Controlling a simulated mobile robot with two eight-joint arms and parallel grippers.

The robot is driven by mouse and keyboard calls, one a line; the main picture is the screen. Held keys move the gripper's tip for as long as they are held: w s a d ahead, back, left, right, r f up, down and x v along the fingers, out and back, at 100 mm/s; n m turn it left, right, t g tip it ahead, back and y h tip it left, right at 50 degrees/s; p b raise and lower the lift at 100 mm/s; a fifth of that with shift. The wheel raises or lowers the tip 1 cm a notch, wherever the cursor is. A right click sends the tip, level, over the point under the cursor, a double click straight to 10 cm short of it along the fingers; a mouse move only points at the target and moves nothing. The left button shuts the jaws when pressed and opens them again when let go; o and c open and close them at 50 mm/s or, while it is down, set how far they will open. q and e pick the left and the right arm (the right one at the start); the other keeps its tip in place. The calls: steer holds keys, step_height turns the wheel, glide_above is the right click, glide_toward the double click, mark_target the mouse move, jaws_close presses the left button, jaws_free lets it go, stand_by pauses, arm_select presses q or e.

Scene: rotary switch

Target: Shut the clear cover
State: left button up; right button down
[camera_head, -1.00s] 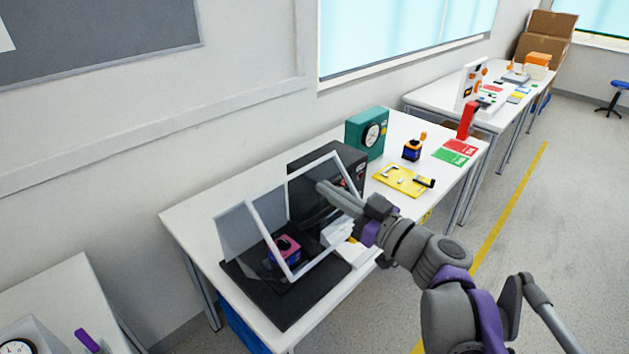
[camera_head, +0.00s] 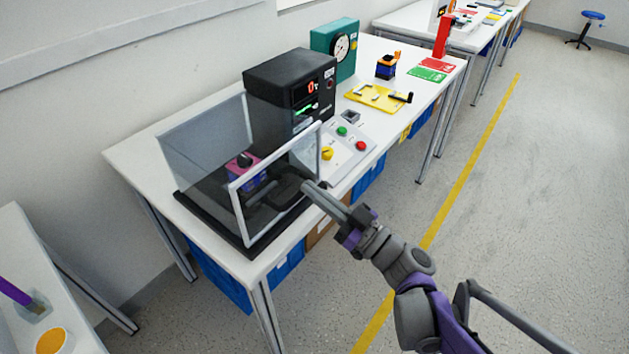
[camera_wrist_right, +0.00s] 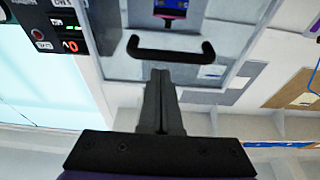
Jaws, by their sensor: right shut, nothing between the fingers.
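The clear cover (camera_head: 275,156) has a white frame and stands nearly upright along the front of a black base (camera_head: 222,231) in the head view. A black handle (camera_wrist_right: 170,50) sits on its outer face in the wrist view. Behind it, a pink and blue rotary switch with a black knob (camera_head: 243,160) sits on the base. My right gripper (camera_head: 306,187) is shut and empty, with its fingertips at the cover's outer side. In the wrist view, the fingers (camera_wrist_right: 160,75) are close to the handle; I cannot tell whether they touch. My left gripper is not in view.
A black instrument box (camera_head: 290,85) stands behind the cover. A control panel with coloured buttons (camera_head: 345,147) lies right of it. A yellow tool board (camera_head: 375,97) and a teal gauge box (camera_head: 335,47) are farther back. The floor in front of the table is clear.

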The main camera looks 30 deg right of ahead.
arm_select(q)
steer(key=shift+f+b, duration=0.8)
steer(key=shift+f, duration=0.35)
arm_select(e)
steer(key=shift+a+f, duration=0.2)
steer(key=shift+f, duration=0.55)
steer(key=shift+a+f, duration=0.15)
steer(key=shift+f, duration=0.6)
step_height(320, 180, up, 4)
steer(key=s+d+p, duration=0.1)
steer(key=p, duration=0.2)
arm_select(q)
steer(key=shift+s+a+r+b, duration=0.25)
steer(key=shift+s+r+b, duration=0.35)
steer(key=shift+b, duration=0.25)
arm_select(e)
steer(key=s+d+f, duration=0.2)
steer(key=s+f, duration=0.4)
steer(key=f, duration=0.1)
steer(key=shift+s+d+t, duration=0.2)
steer(key=shift+s+t, duration=0.05)
steer(key=shift+t, duration=0.05)
steer(key=shift+a, duration=0.1)
